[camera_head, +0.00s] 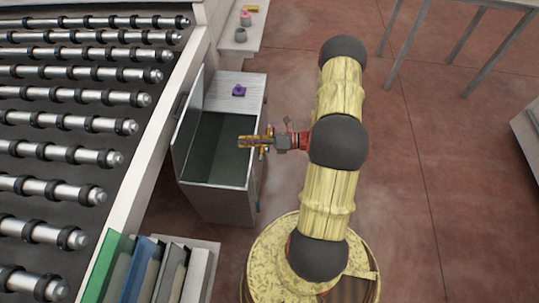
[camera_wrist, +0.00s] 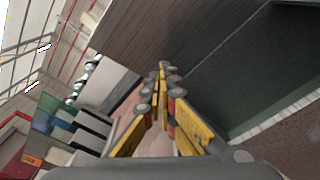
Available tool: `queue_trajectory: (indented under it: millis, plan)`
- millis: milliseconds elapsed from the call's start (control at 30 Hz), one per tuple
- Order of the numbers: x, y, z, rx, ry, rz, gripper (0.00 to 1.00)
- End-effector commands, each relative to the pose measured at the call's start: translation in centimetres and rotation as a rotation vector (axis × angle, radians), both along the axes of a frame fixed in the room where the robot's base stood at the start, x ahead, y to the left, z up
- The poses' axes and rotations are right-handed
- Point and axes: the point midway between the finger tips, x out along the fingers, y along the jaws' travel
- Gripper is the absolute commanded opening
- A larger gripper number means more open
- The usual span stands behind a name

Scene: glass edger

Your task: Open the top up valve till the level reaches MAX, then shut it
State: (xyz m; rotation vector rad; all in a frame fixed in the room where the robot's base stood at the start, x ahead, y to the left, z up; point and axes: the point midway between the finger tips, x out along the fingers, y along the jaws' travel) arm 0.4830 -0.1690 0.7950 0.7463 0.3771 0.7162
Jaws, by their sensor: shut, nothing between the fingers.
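An open grey tank (camera_head: 215,205) stands beside the roller conveyor, with a dark interior (camera_head: 222,130). A small purple part (camera_head: 239,90) sits on the grey ledge at its far end; I cannot tell whether it is the top up valve. No MAX mark or level can be read. My gripper (camera_head: 242,142) is shut and empty, and shows over the tank's opening near its right side, apart from the purple part in the picture. In the wrist view my gripper (camera_wrist: 161,70) has its yellow fingers together, with a grey panel (camera_wrist: 180,40) beyond them.
A roller conveyor (camera_head: 75,115) fills the left. Green, blue and grey upright slabs (camera_head: 140,270) stand at the lower left. A bench (camera_head: 240,45) with small cups is at the top. Table legs (camera_head: 390,50) stand at the upper right.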

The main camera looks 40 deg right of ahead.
Motion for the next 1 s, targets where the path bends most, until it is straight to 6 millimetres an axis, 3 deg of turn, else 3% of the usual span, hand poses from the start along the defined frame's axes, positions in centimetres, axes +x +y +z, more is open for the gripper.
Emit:
queue_trajectory:
  millis: [33,300,500,700,1000]
  plan:
    - [-0.6,-1.5,-3.1,0.083,0.037,-0.089,0.00]
    - [-5.1,-8.1,-16.2,0.482,0.164,-0.534,0.00]
    - [-9.0,-9.9,-23.0,0.679,0.201,-0.760,0.00]
    - [-10.7,-10.3,-25.5,0.752,0.211,-0.846,0.00]
    - [-10.8,-10.3,-25.5,0.755,0.212,-0.849,0.00]
